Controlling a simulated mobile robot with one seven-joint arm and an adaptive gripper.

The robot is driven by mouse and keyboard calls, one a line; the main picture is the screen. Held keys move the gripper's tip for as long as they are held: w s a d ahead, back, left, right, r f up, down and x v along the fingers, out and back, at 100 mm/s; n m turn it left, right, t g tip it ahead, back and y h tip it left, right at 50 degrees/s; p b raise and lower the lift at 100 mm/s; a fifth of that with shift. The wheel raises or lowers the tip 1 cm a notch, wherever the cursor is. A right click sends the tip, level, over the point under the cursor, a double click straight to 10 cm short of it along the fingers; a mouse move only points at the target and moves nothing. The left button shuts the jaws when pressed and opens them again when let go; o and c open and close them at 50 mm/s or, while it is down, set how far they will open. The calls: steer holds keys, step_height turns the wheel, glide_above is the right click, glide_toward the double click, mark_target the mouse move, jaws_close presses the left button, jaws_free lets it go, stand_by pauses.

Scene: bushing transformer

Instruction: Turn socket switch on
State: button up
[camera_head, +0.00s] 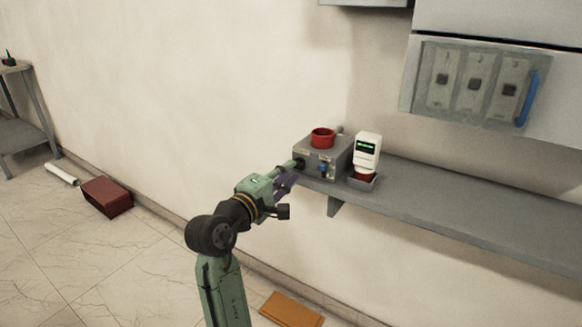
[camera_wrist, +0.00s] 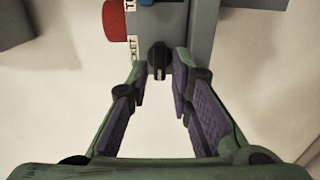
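A grey box (camera_head: 333,160) with a red ring (camera_head: 322,137) on top stands at the left end of the wall shelf. Its front has a blue part (camera_head: 322,169) and a black knob (camera_head: 300,163). I cannot tell for certain which part is the socket switch. My gripper (camera_head: 287,181) is in front of the box's left side. In the wrist view my gripper (camera_wrist: 160,88) is open, with purple pads apart and nothing between them. The black knob (camera_wrist: 158,56) lies just beyond the fingertips, roughly centred between them; contact cannot be told.
A white device (camera_head: 367,147) with a green display stands right of the box. The grey shelf (camera_head: 455,205) is clear further right. A panel with several switch-like units (camera_head: 474,84) hangs above. A dark red box (camera_head: 107,197) and an orange-brown slab (camera_head: 291,309) lie on the floor.

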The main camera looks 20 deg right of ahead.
mark_target(298, 165)
steer(key=shift+x, duration=1.25)
steer(key=shift+c, duration=0.4)
steer(key=shift+a, duration=0.1)
jaws_close()
